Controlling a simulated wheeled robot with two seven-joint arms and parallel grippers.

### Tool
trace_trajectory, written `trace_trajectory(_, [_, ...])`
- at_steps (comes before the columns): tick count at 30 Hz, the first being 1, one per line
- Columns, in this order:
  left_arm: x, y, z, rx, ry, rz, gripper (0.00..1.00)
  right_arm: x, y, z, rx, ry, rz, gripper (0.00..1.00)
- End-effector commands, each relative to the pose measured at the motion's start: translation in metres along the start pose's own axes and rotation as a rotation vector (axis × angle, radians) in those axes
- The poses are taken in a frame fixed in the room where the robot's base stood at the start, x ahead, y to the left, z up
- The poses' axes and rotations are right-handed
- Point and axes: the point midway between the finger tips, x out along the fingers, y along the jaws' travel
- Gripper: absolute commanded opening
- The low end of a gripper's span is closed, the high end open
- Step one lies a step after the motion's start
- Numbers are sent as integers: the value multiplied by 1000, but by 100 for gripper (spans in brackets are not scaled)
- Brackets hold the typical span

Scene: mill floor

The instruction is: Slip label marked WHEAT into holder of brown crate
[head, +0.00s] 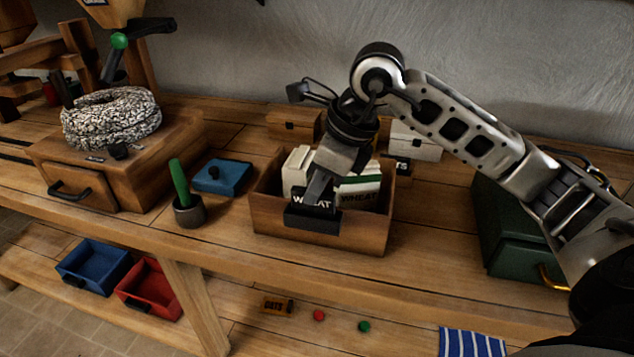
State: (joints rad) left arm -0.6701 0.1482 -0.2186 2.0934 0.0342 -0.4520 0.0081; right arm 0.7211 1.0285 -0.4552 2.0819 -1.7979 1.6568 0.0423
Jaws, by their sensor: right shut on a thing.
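The brown crate (352,237) stands on the bench and holds pale packets; one packet with a green band (358,188) reads WHEAT. A black label holder (312,221) is on the crate's front wall, toward its left. My right gripper (318,191) reaches down over the crate and is shut on the black label marked WHEAT (313,204). The label is upright right at the top of the holder. I cannot tell whether its lower edge is inside the holder or just behind or above it. The fingers hide part of the label. My left gripper is not in view.
Left of the crate are a blue box (222,178), a cup (189,213) with a green-handled tool, and the mill (110,118). A dark green box (507,238) stands at right. The lower shelf holds blue and red bins, an OATS block (277,305) and a striped cloth (470,343).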

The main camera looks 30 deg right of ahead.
Motion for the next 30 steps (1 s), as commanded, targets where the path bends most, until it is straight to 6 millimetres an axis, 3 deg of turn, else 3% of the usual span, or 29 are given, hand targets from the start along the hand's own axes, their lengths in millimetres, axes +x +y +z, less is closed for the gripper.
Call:
trace_trajectory(4, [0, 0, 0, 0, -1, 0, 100, 0, 0, 0, 0, 0, 0, 0])
trace_trajectory(5, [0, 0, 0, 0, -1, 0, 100, 0, 0, 0, 0, 0, 0, 21])
trace_trajectory(7, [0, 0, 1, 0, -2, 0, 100, 0, 0, 0, 0, 0, 0, 38])
trace_trajectory(16, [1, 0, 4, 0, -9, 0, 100, -1, 0, 0, 0, 0, -1, 38])
trace_trajectory(20, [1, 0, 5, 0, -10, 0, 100, -12, -1, 0, 0, -1, -3, 38])
trace_trajectory(30, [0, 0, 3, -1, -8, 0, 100, -90, -1, 1, -1, -5, -6, 38])
